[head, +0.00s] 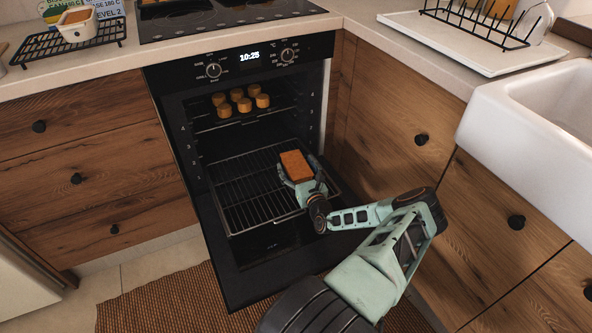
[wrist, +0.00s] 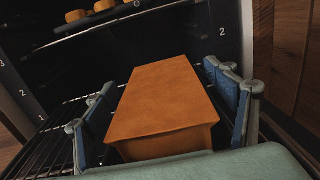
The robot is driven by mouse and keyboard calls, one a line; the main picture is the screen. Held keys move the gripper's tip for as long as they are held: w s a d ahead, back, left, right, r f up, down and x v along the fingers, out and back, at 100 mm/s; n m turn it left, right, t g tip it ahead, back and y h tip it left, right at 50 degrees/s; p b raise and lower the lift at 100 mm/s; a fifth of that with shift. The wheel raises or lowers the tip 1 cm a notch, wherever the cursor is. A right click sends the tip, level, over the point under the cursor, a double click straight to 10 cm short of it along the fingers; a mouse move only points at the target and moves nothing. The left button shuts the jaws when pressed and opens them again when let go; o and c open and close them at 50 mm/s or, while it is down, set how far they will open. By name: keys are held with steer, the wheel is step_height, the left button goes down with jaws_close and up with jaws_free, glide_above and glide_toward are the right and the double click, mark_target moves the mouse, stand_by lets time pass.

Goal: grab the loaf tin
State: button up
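An orange-brown, loaf-shaped block with a rimmed, flat top, which I take as the loaf tin (head: 296,164), sits over the pulled-out wire rack in the open oven. In the wrist view the loaf tin (wrist: 165,100) fills the middle, its long side pointing away from me. My gripper (head: 300,182) is at its near end. In the wrist view my gripper (wrist: 168,115) has one blue-padded finger on each side of the tin. A narrow gap shows on the right; contact on the left is unclear. The tin's underside is hidden.
The oven rack (head: 246,190) is otherwise bare. A higher rack holds several small round brown items (head: 240,100). The oven door (head: 265,270) is folded down. A pale dish with brown filling (head: 77,24) stands on a black cooling rack on the left counter. Drawers flank the oven.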

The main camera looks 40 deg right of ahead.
steer(key=c, duration=1.5)
steer(key=shift+r, duration=0.1)
steer(key=shift+c, duration=0.6)
steer(key=shift+r, duration=0.1)
